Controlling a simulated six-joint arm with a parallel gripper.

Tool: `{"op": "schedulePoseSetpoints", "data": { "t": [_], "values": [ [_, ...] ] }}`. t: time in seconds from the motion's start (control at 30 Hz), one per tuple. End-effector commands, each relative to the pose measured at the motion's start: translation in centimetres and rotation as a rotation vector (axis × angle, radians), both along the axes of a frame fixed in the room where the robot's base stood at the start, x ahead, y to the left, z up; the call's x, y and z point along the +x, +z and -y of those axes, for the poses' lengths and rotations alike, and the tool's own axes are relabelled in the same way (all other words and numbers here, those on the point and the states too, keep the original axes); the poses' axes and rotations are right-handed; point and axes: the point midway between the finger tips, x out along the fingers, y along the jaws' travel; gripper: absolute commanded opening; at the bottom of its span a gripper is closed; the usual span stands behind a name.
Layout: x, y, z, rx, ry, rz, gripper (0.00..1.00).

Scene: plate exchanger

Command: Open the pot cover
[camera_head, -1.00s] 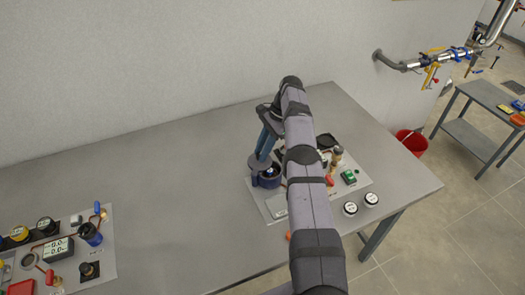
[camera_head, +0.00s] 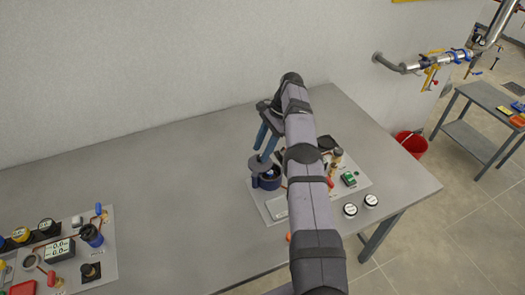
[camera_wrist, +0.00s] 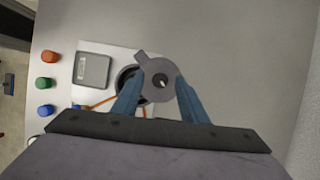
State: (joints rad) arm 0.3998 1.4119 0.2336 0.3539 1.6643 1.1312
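The pot cover (camera_wrist: 160,94) is a grey round disc with a small tab and a center hole. My gripper (camera_wrist: 160,78) has its blue fingers at opposite sides of the disc and appears shut on it. In the head view, the cover (camera_head: 256,164) is raised and off to the left of the pot's mouth. The dark blue pot (camera_head: 267,182) stands on a light panel, its opening partly showing. In the wrist view, the pot's dark opening (camera_wrist: 127,76) shows behind and left of the cover. My arm hides part of the panel in the head view.
Two round gauges (camera_head: 350,210) and a green switch (camera_head: 348,179) lie right of my arm. Another instrument panel (camera_head: 106,268) is at the left. The table (camera_head: 170,180) between the panels is clear. A red bucket (camera_head: 411,143) stands beyond the right edge.

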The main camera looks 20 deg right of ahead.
Motion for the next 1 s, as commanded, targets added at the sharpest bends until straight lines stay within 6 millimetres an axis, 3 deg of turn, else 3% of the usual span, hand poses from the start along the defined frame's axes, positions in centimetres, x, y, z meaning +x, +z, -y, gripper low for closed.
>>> {"op": "schedulePoseSetpoints", "data": {
  "t": [0.03,0.5,0.7,1.0],
  "values": [
    [0.0,1.1,0.0,0.000,0.000,0.001,0.39],
    [0.0,6.7,0.0,-0.001,0.001,0.001,0.39],
    [0.0,7.9,0.0,-0.001,0.001,0.001,0.39],
    [0.0,8.0,0.0,-0.001,0.001,0.001,0.39]
  ]
}}
